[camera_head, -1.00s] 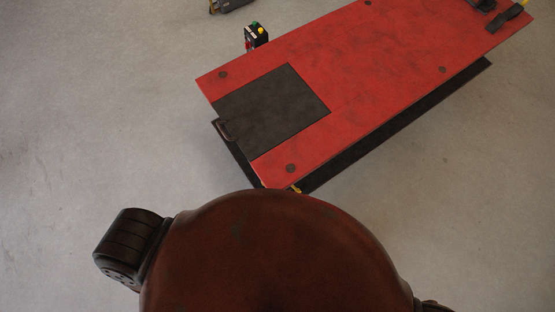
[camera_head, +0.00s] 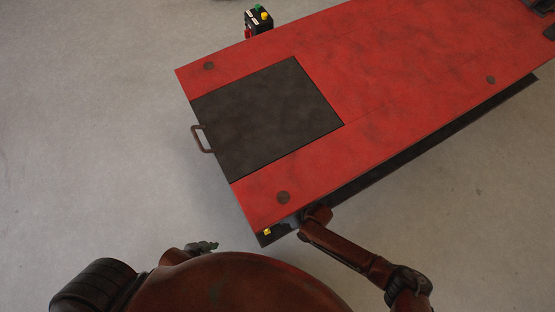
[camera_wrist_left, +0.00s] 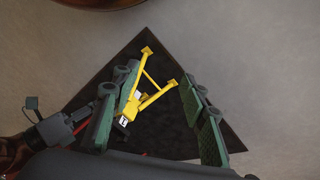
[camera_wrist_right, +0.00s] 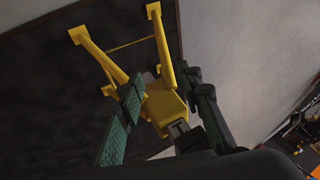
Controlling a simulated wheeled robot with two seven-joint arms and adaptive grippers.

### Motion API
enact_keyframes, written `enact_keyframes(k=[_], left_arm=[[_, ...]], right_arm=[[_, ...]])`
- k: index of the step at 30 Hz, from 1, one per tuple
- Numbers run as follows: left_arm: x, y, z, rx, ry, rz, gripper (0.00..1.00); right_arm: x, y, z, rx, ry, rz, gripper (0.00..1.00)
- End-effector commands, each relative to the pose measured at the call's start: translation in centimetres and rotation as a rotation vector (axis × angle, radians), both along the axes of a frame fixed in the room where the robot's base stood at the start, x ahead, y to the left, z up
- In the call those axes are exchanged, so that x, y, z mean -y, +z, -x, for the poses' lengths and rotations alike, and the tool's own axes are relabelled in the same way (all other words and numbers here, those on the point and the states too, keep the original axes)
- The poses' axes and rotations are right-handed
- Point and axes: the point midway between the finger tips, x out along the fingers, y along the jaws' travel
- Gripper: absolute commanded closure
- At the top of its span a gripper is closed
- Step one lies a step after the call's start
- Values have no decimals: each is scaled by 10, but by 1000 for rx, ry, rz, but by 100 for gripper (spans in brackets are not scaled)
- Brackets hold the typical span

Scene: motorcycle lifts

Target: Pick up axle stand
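The yellow axle stand (camera_wrist_right: 165,105) shows large in the right wrist view, its legs spread toward the top left. My right gripper (camera_wrist_right: 165,125) is open, with its fingers on both sides of the stand's body; I cannot tell if they touch it. In the left wrist view the stand (camera_wrist_left: 140,98) is seen between the spread fingers of my open left gripper (camera_wrist_left: 160,110), farther off, over a dark plate.
The grey floor (camera_head: 90,140) at left is clear.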

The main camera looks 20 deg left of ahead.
Motion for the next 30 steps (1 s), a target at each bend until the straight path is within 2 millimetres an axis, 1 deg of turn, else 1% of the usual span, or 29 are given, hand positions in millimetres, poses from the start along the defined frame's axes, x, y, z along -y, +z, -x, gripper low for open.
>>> enact_keyframes(k=[1,6,11,16,22,25,30], left_arm=[[4,-4,-2,8,1,8,60],[13,-16,-14,65,10,35,60],[18,-21,-20,99,17,49,60],[26,-38,-31,162,33,75,60],[23,-61,-37,245,40,68,60],[21,-67,-38,273,40,63,60],[20,-68,-40,295,40,58,60]], right_arm=[[-2,-6,2,-4,5,1,67],[-10,-19,4,-5,4,4,67],[-14,-25,4,-4,5,2,67],[-25,-40,9,-5,5,1,67],[-38,-57,13,-6,4,1,67],[-41,-62,13,-4,4,2,67],[-44,-63,12,-1,4,2,67]])
